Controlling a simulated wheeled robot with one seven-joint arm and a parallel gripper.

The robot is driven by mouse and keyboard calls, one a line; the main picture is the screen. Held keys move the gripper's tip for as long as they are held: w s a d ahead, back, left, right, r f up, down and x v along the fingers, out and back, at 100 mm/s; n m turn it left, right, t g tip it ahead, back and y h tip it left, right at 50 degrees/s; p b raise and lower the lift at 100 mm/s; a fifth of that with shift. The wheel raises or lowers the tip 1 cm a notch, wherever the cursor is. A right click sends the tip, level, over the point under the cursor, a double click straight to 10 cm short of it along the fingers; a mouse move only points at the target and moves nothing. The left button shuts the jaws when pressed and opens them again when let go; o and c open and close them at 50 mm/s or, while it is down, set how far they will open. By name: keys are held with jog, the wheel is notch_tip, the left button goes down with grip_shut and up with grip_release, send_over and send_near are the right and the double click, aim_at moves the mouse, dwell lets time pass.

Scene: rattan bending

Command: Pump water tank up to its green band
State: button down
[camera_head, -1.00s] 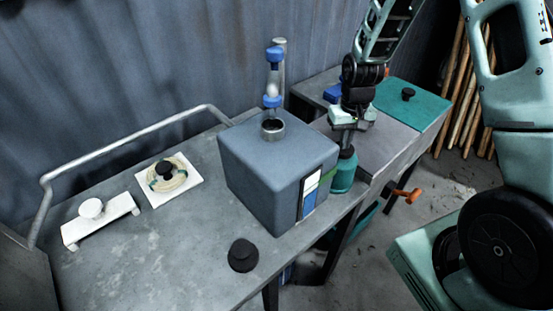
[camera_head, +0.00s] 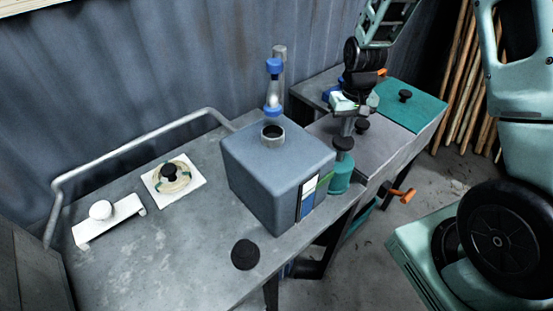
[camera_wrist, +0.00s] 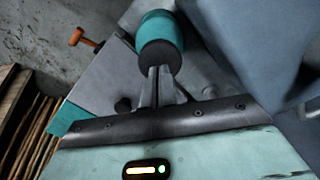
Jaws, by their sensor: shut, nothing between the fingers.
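The water tank (camera_head: 262,175) is a blue-grey box with a round open neck (camera_head: 272,135) on top. Its front side carries a level strip (camera_head: 307,197), white above and blue below, with a green band (camera_head: 325,181) beside the upper part. The blue ends below the green band, as far as I can tell. A teal pump cylinder (camera_head: 340,177) with a black knob (camera_head: 344,143) stands right of the tank; it also shows in the wrist view (camera_wrist: 158,30). My gripper (camera_head: 347,132) is shut and empty, just above the knob; contact is unclear.
A clear tube with blue ends (camera_head: 273,90) stands above the tank neck. A black knob-like piece (camera_head: 245,254) sits at the bench's front edge. White plates with knobs lie left. A teal lid (camera_head: 410,105) and an orange handle (camera_head: 403,195) are right.

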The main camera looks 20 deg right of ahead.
aim_at(344, 140)
jog(key=shift+f, duration=0.1)
dwell(0.4)
jog(key=shift+f+b, duration=2.3)
jog(key=shift+f, duration=0.8)
jog(key=shift+r+p, duration=2.5)
jog(key=shift+r, duration=0.7)
jog(key=shift+r, duration=0.1)
notch_tip(344, 140, up, 6)
jog(key=p, duration=0.4)
jog(key=shift+p, duration=0.3)
